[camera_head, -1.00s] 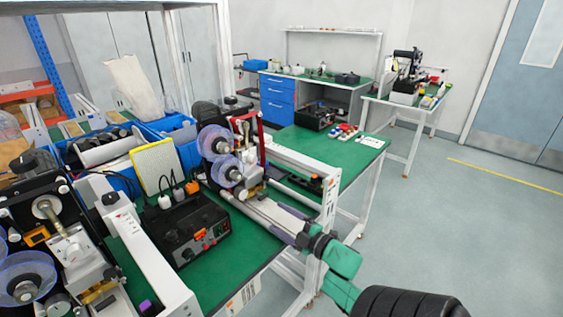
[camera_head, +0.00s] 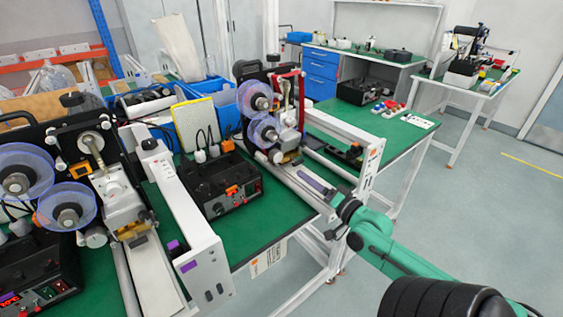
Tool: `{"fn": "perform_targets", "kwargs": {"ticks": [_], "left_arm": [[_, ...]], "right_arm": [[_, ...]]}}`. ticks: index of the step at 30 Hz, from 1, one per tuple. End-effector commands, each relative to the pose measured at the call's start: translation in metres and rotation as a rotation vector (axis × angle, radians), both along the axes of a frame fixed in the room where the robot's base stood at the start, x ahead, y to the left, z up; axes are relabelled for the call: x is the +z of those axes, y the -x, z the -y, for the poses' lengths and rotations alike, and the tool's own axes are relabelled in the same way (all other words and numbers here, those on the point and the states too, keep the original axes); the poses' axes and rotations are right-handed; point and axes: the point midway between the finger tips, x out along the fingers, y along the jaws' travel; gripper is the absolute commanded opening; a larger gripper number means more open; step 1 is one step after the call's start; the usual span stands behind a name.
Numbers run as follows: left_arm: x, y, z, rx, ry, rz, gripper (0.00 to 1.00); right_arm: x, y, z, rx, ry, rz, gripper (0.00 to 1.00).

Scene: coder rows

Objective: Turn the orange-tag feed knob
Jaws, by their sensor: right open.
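A black control box (camera_head: 222,187) with an orange tag (camera_head: 232,191) and a small dark knob (camera_head: 217,208) on its front stands on the green bench. Another orange mark (camera_head: 372,153) shows on the white end plate (camera_head: 368,172) of the rail to its right. Which knob the feed knob is, I cannot tell for certain. My right gripper (camera_head: 322,192) reaches in from the lower right, beyond its green wrist, in front of the rail and right of the box. It is open, and its fingers are small and partly merged with the rail. My left gripper is out of view.
A coder with clear blue reels (camera_head: 266,115) stands behind the box. A second coder (camera_head: 85,175) and a purple-tagged white plate (camera_head: 190,255) fill the left. Further benches (camera_head: 405,133) stand behind. The floor at right (camera_head: 500,220) is clear.

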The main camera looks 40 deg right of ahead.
Motion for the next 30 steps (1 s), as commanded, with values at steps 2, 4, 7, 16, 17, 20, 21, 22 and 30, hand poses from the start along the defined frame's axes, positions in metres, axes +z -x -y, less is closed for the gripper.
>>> {"fn": "perform_targets", "kwargs": {"ticks": [2, 4, 7, 16, 17, 20, 21, 22, 30], "left_arm": [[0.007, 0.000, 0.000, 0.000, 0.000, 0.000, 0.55], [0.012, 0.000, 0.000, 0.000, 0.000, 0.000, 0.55], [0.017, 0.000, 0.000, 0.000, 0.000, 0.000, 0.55], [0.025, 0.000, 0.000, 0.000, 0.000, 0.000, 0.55], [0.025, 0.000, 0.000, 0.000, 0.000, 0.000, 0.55], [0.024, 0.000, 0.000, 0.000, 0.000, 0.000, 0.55], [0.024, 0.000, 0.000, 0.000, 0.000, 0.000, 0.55], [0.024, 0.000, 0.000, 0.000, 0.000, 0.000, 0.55], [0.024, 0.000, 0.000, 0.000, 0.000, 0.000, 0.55]], "right_arm": [[0.006, -0.012, 0.001, -0.002, 0.001, 0.005, 0.83], [0.007, -0.025, 0.001, 0.000, 0.003, 0.008, 0.83], [0.007, -0.045, 0.002, -0.003, 0.004, 0.007, 0.83], [0.004, -0.108, 0.003, -0.002, 0.007, 0.004, 0.83], [0.004, -0.114, 0.003, -0.002, 0.008, 0.004, 0.83], [0.002, -0.128, 0.003, -0.001, 0.006, 0.003, 0.83], [0.002, -0.132, 0.003, -0.001, 0.007, 0.003, 0.83], [0.002, -0.134, 0.003, -0.002, 0.008, 0.002, 0.83], [0.001, -0.137, 0.003, -0.001, 0.008, 0.000, 0.83]]}}
